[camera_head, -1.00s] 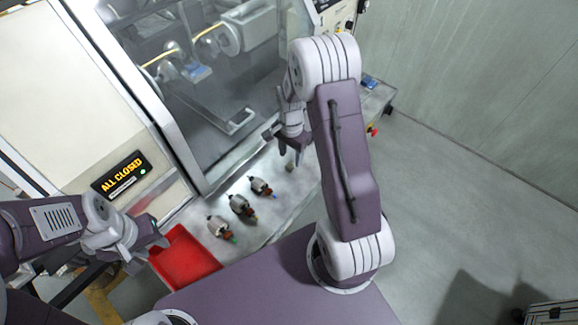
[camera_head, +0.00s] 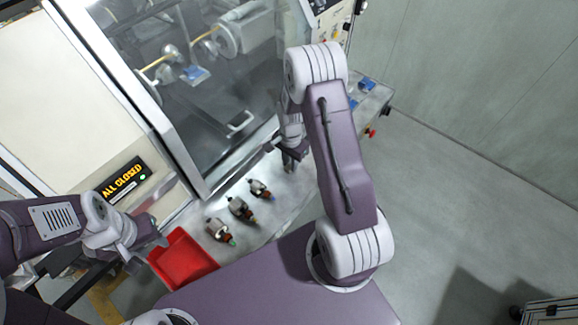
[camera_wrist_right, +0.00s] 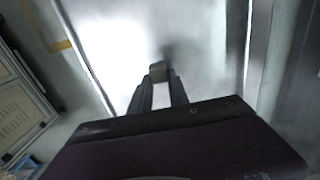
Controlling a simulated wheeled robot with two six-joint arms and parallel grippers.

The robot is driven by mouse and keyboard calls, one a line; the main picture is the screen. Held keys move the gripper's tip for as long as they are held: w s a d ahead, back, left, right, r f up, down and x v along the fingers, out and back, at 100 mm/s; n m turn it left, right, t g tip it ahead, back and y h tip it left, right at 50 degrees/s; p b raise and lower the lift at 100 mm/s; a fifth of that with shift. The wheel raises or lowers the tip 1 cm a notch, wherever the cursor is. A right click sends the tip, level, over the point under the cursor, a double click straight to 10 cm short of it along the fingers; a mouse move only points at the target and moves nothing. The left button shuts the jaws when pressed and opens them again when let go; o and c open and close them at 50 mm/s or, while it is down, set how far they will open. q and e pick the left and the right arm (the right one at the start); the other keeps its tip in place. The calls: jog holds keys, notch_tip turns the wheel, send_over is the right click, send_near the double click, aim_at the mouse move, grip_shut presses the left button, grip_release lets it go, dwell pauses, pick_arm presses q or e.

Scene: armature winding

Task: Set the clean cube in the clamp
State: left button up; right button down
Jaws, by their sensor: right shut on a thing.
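My right gripper (camera_head: 290,160) is low over the grey bench, to the right of the armatures. The cube is too small and hidden to make out in the head view. Whether its faces are clean cannot be told. My left gripper (camera_head: 149,252) is open and empty beside the red tray. I cannot pick out the clamp for sure; small blue fixtures (camera_head: 367,85) stand at the bench's far right end, partly behind my right arm.
Three armatures (camera_head: 240,209) lie in a row on the bench. A red tray (camera_head: 183,260) is at its near left end. A red knob (camera_head: 370,133) is at the right edge.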

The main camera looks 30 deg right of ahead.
jog(key=shift+r, duration=0.15)
jog(key=shift+w+d+r, duration=0.1)
jog(key=shift+r, duration=0.15)
notch_tip(320, 180, up, 3)
jog(key=shift+w+f+b, duration=0.1)
jog(key=shift+b, duration=0.8)
jog(key=s+d+r+b, duration=0.2)
jog(key=s+d+r, duration=0.3)
jog(key=s, duration=0.5)
notch_tip(320, 180, up, 2)
jog(key=shift+s+d+r+b, duration=0.2)
jog(key=shift+s+d+b, duration=0.1)
jog(key=shift+b, duration=0.1)
jog(key=shift+w+a, duration=0.1)
